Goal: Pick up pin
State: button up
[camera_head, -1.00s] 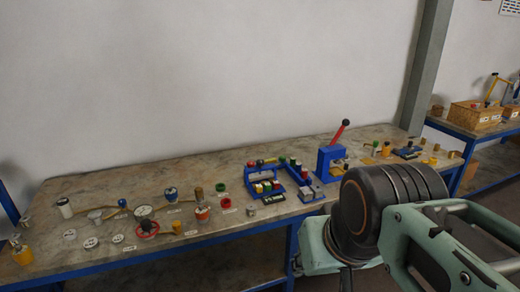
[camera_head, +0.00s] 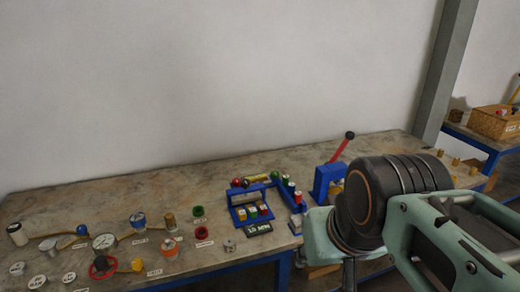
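I cannot tell any single item here as the pin; the small parts are too small to make out. The workbench (camera_head: 120,190) holds many small parts. A blue fixture (camera_head: 252,208) with coloured knobs and pale blocks stands near its middle. A blue lever press (camera_head: 325,182) with a red handle stands to the right of it, partly behind my arm. My arm covers the lower right of the view. My gripper's fingertips do not show.
Gauges, valves and a red handwheel (camera_head: 101,267) lie on the left of the bench. A small metal cylinder (camera_head: 229,246) stands near the front edge. A second bench with a wooden crate (camera_head: 494,122) is at the right. The bench's back strip is mostly clear.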

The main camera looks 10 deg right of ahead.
aim_at(285, 178)
jog(key=i+l+u, duration=0.2)
jog(key=i+l, duration=1)
jog(key=i+l+z, duration=0.15)
jog(key=k+j, duration=0.05)
